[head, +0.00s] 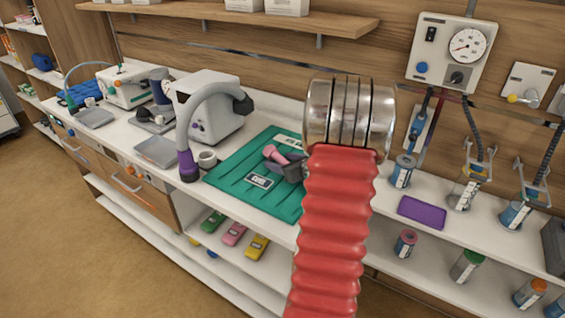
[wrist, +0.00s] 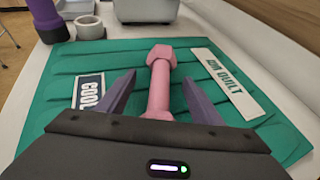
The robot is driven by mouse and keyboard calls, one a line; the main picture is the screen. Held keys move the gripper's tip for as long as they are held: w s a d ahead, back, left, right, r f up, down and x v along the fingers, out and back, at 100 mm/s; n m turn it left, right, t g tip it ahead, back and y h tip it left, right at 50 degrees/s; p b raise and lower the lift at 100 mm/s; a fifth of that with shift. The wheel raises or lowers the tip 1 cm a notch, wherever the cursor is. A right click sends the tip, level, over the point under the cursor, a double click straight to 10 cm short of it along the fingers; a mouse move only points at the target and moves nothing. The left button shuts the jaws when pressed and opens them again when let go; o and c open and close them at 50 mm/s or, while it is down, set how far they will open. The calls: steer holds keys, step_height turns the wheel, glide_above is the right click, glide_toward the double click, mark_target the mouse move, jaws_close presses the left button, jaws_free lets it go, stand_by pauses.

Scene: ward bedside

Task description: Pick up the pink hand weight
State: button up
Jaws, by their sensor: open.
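The pink hand weight (wrist: 160,68) lies on the green quilted mat (wrist: 60,110), its far end pointing away from me in the wrist view. My gripper (wrist: 158,80) is open, with one purple-grey finger on each side of the weight's handle and a visible gap on both sides. The near end of the weight is partly hidden by the gripper body. In the head view the weight (head: 271,152) shows at my gripper (head: 283,164), which covers part of it.
The mat carries a "COOL" label (wrist: 88,91) and an "AIR QUILT" label (wrist: 227,83). A purple pad (head: 422,212) lies to the right.

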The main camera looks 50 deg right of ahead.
stand_by(0.5)
steer(key=shift+r, duration=0.1)
jaws_close()
stand_by(0.5)
